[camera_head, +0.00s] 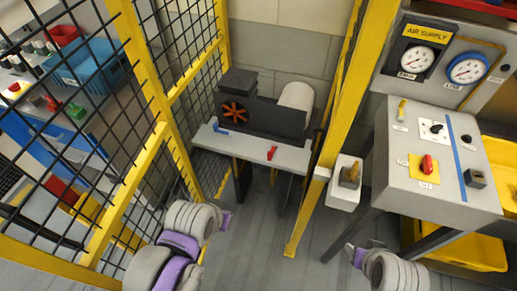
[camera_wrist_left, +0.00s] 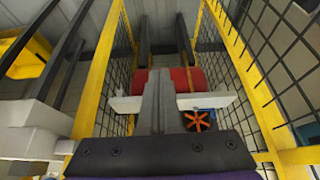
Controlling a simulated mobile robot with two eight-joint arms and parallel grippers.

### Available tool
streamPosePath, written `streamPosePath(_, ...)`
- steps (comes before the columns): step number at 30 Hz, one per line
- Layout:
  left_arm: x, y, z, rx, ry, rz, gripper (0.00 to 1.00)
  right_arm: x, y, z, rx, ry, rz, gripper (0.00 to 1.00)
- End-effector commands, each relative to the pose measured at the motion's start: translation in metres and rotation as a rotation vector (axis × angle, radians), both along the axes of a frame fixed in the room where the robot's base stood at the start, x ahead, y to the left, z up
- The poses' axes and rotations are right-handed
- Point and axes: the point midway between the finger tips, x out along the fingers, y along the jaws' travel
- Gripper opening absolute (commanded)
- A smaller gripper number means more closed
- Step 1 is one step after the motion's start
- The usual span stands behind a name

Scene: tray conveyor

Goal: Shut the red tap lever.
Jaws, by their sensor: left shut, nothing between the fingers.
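The red tap lever (camera_head: 271,153) stands on the right part of a light grey bench (camera_head: 250,148) behind the yellow-framed opening. My left arm reaches in from the bottom left of the head view; its purple wrist part shows in front of the bench and its fingertips cannot be made out there. In the left wrist view my left gripper (camera_wrist_left: 158,100) is shut and empty, pointing at the bench area. Red shapes show behind its fingers, but I cannot tell whether the lever is among them. My right gripper (camera_head: 352,250) is at the bottom right, small and unclear, away from the lever.
A blue lever (camera_head: 221,130) is left of the red one. An orange handwheel (camera_head: 235,112) is behind it, also in the wrist view (camera_wrist_left: 197,120). Yellow posts and mesh fence (camera_head: 158,75) flank the opening. A console (camera_head: 440,190) with a red knob (camera_head: 427,164) stands right.

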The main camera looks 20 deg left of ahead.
Motion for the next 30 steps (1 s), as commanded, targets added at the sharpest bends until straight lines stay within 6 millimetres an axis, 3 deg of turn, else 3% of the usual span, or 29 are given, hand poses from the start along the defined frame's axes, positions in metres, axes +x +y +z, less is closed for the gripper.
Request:
streamPosePath(8, 0.01, 0.0, 0.001, -0.031, 0.006, 0.018, 0.0, -0.003, 0.0, -0.011, 0.0, 0.006, 0.0, 0.5)
streamPosePath(11, 0.036, 0.0, 0.004, -0.105, 0.011, 0.058, 0.0, -0.008, 0.0, -0.032, 0.0, 0.016, 0.0, 0.5)
streamPosePath(15, 0.092, 0.008, 0.016, -0.243, -0.002, 0.13, 0.0, -0.015, 0.0, -0.063, 0.0, 0.028, 0.0, 0.5)
streamPosePath(21, 0.156, 0.027, 0.032, -0.392, -0.043, 0.202, 0.0, -0.018, 0.0, -0.088, 0.0, 0.036, 0.0, 0.5)
streamPosePath(25, 0.173, 0.033, 0.038, -0.43, -0.058, 0.219, 0.0, -0.018, 0.0, -0.093, 0.0, 0.038, 0.0, 0.5)
streamPosePath(30, 0.174, 0.033, 0.041, -0.434, -0.061, 0.219, 0.0, -0.018, 0.0, -0.091, 0.0, 0.037, 0.0, 0.5)
